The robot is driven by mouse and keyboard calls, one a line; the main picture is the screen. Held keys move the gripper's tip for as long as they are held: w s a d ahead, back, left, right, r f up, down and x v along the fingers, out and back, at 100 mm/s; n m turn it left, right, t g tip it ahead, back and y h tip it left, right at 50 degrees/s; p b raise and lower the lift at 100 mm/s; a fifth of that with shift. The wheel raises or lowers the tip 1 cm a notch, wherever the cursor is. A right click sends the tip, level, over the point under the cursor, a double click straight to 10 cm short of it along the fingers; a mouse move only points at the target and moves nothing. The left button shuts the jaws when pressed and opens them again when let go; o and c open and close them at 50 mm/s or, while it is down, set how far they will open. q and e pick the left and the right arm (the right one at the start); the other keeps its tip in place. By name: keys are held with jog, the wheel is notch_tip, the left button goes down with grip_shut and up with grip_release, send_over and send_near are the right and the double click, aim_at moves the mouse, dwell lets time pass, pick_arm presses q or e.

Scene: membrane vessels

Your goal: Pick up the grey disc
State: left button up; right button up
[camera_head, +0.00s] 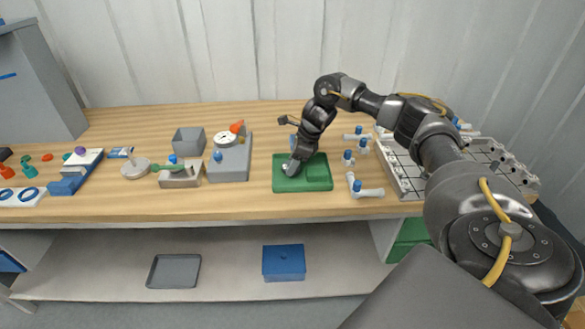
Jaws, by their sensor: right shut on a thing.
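My right gripper (290,168) reaches down into the left part of the green tray (318,186) on the table. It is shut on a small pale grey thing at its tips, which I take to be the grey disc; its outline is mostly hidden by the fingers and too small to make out. The thing is low, at the tray; I cannot tell whether it touches the tray floor. The right part of the tray looks empty. My left gripper is not in view.
Small white fittings with blue caps (370,192) lie right of the tray, before a metal rack (408,178). To the left stand a grey device with a dial (231,168), a grey open box (188,141) and a pale round stand (134,169). A blue box (284,263) sits on the lower shelf.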

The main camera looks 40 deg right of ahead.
jog(key=s+a+r+p, duration=0.2)
jog(key=s+a+r, duration=0.2)
jog(key=s+r, duration=0.3)
jog(key=s+a+r+p, duration=0.3)
jog(key=s+r, duration=0.2)
jog(key=r, duration=0.3)
jog(key=s+a+f+n+g, duration=0.1)
jog(key=a+f+n+g, duration=0.1)
jog(key=a+n, duration=0.6)
jog(key=s+a+f+n+g, duration=0.1)
jog(key=a+f+n+g, duration=0.2)
jog(key=a+n, duration=0.6)
jog(key=shift+s+a+g+b, duration=0.2)
jog(key=shift+g+b, duration=0.1)
jog(key=shift+g, duration=0.2)
